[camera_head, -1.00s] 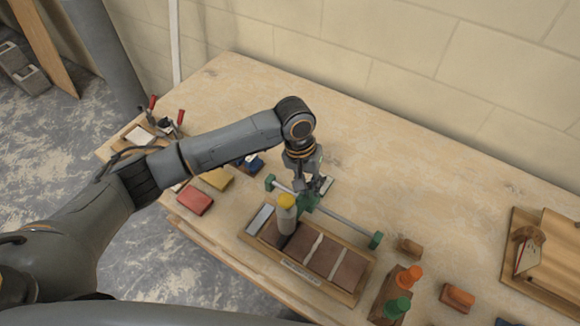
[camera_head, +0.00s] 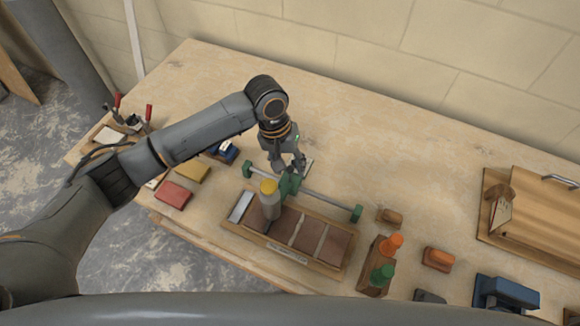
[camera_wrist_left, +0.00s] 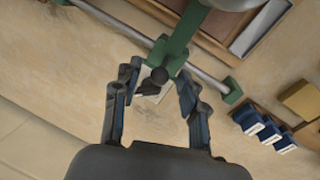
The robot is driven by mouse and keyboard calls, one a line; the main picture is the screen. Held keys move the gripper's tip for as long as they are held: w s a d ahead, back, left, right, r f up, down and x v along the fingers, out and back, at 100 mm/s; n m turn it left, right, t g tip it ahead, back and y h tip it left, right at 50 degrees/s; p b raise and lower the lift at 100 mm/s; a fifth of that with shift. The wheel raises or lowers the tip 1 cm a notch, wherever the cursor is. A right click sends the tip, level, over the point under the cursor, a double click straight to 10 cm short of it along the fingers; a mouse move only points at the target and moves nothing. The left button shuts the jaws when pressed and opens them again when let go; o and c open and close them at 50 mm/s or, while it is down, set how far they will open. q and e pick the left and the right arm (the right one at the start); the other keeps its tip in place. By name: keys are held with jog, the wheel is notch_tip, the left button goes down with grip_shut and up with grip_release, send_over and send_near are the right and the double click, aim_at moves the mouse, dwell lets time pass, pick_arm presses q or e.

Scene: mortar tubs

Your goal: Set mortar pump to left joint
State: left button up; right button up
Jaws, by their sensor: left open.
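The mortar pump (camera_head: 270,205), a grey cylinder with a yellow cap, stands upright over the left part of a wooden brick tray (camera_head: 300,263). It hangs on a green carriage (camera_head: 290,186) on a grey rail (camera_head: 325,201). The tray holds brown bricks with pale joints between the ones to the right; the pump hides the surface beneath it. My left gripper (camera_head: 287,168) is just behind the carriage. In the left wrist view its open fingers (camera_wrist_left: 157,82) stand on either side of a dark round knob (camera_wrist_left: 160,75) on the green arm; contact is unclear.
Red (camera_head: 173,195) and yellow (camera_head: 192,172) blocks lie left. A wooden board (camera_head: 535,225) lies far right. The back middle of the bench is clear.

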pick_arm(q)
notch_tip(320, 180, up, 10)
jog(key=a, duration=0.2)
jog(key=shift+w+r, duration=0.15)
jog(key=shift+r, duration=0.1)
dwell(0.3)
